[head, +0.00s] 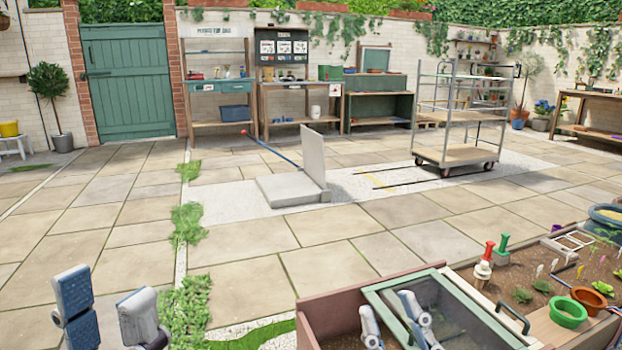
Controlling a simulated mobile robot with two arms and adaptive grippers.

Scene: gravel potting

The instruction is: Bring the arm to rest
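My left gripper (106,297) is at the lower left, over the stone paving. Its two blue-grey fingers stand apart with nothing between them. Most of both arms is below the picture.
On the bed's right side are a green pot ring (568,313), a terracotta pot (588,298) and red- and green-handled tools. A wheeled rack (462,155) and a grey L-shaped stand (295,186) are on the patio. Open paving lies at left.

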